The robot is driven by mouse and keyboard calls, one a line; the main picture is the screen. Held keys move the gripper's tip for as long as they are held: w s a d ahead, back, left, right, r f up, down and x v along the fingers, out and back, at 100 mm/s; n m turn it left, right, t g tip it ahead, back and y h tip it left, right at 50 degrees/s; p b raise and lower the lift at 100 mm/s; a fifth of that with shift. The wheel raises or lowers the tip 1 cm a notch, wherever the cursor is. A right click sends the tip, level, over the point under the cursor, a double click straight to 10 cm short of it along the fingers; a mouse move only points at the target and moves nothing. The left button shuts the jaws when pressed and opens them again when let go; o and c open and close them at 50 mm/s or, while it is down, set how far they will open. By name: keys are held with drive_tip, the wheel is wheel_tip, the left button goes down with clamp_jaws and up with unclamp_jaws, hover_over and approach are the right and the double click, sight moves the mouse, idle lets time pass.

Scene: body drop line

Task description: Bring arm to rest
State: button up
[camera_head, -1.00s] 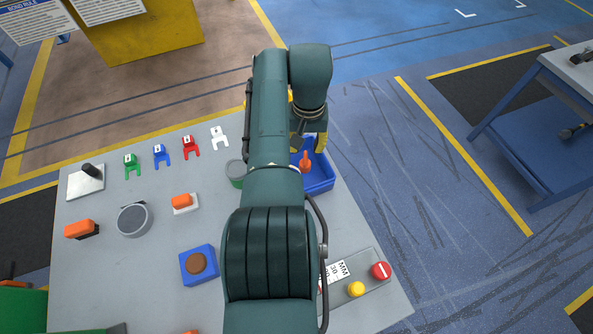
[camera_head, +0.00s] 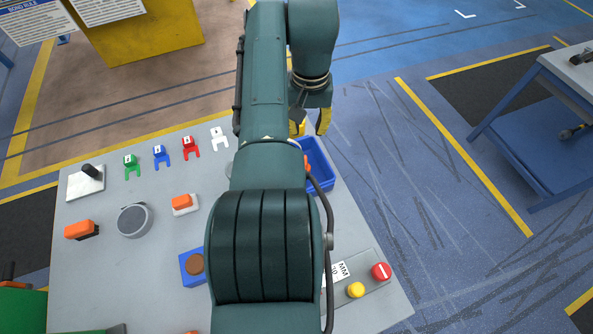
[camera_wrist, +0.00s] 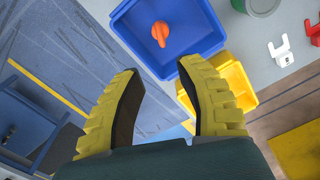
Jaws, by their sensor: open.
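My gripper (camera_head: 311,125) is at the far edge of the grey table, just beyond the blue bin (camera_head: 321,168). Its two yellow fingers are apart with nothing between them in the wrist view (camera_wrist: 160,72). There the blue bin (camera_wrist: 127,42) lies ahead of the fingertips, with an orange knob-like part (camera_wrist: 160,33) inside. In the head view, my arm hides most of that part and the bin's left side. A yellow bin (camera_wrist: 236,82) adjoins the blue one, partly behind the right finger.
The grey table (camera_head: 110,260) holds green (camera_head: 131,166), blue (camera_head: 161,155), red (camera_head: 190,147) and white (camera_head: 219,138) forked tags. A red button (camera_head: 381,271) and a yellow button (camera_head: 356,289) sit at the front right. A blue cart (camera_head: 545,140) stands right, with open floor between.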

drive_tip(key=w+d+r+t, duration=0.1)
drive_tip(key=w+r+t, duration=0.1)
drive_tip(key=w+t, duration=0.5)
wheel_tip(320, 180, up, 8)
drive_tip(key=d+t, duration=0.2)
drive_tip(key=t, duration=0.3)
drive_tip(key=s+d+r+t, duration=0.2)
drive_tip(key=s+r+t, duration=0.45)
drive_tip(key=s, duration=0.65)
drive_tip(key=s+d+r+t, duration=0.2)
drive_tip(key=s+r+t, duration=0.2)
drive_tip(key=s+r, duration=0.7)
wheel_tip(320, 180, up, 32)
drive_tip(key=p, duration=3.3)
drive_tip(key=shift+s+a+m, duration=0.2)
drive_tip(key=shift+s+m, duration=0.05)
drive_tip(key=shift+m, duration=0.15)
